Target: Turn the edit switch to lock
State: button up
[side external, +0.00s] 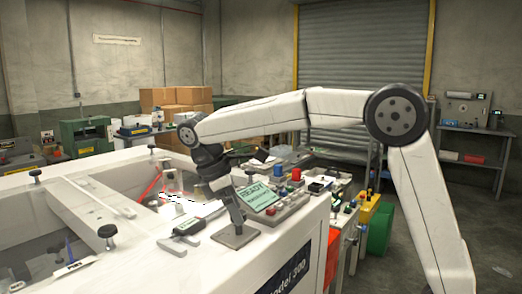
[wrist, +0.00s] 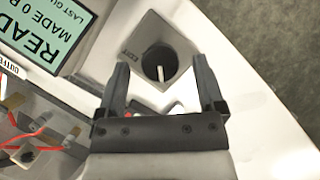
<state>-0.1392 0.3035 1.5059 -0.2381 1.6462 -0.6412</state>
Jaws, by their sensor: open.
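The bar lies nearly along the picture's vertical. My gripper (wrist: 160,78) is open, with one finger on each side of the recess and nothing visibly held. I cannot tell how high the fingertips are above the housing.
A display reading "READY" (wrist: 42,28) is close to the left of the switch; it also shows in the side view (side external: 257,195). A button panel (side external: 283,207) is beside it. Loose red wires (wrist: 30,135) are at lower left.

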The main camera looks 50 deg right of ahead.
jog(key=v, duration=0.7)
dwell(0.3)
jog(key=shift+r, duration=0.1)
jog(key=s+d+f+m, duration=0.55)
jog(key=s+f, duration=0.35)
jog(key=s, duration=0.5)
notch_tip(320, 180, down, 18)
jog(key=a+m+t+y, duration=0.2)
jog(key=m+t+y, duration=0.1)
jog(key=t, duration=0.2)
jog(key=shift+s+m+t, duration=0.35)
jog(key=shift+s+t, duration=0.05)
jog(key=shift+s, duration=0.05)
dwell(0.4)
